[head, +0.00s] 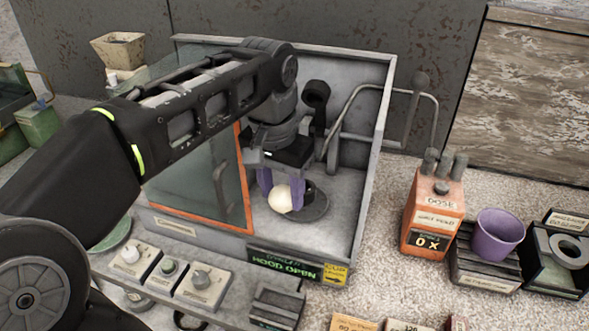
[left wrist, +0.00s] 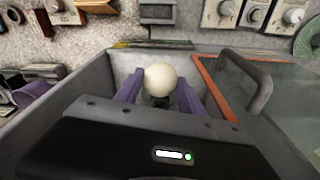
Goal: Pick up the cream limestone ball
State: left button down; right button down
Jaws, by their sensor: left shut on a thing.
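The cream limestone ball (head: 280,198) is inside an open-topped grey box on my left side. My left gripper (head: 279,190) reaches down into this box with its purple fingers on either side of the ball. It is shut on the ball. In the left wrist view the ball (left wrist: 160,79) sits between the two purple fingertips (left wrist: 160,90). A dark round plate (head: 315,206) lies under and beside the ball; I cannot tell whether the ball touches it. My right gripper is not in view.
The grey box (head: 378,130) has tall walls and an orange-framed glass door (head: 195,185) at its left. Control knobs (head: 200,280) line the front. An orange dose box (head: 434,213) and a purple cup (head: 497,234) stand to the right.

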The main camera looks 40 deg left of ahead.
pick_arm(q)
jog(key=s+d+p, duration=0.1)
jog(key=s+d, duration=0.1)
jog(key=s, duration=0.4)
jog(key=shift+s, duration=0.2)
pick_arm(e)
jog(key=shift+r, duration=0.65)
pick_arm(q)
jog(key=shift+d, duration=0.1)
dwell(1.0)
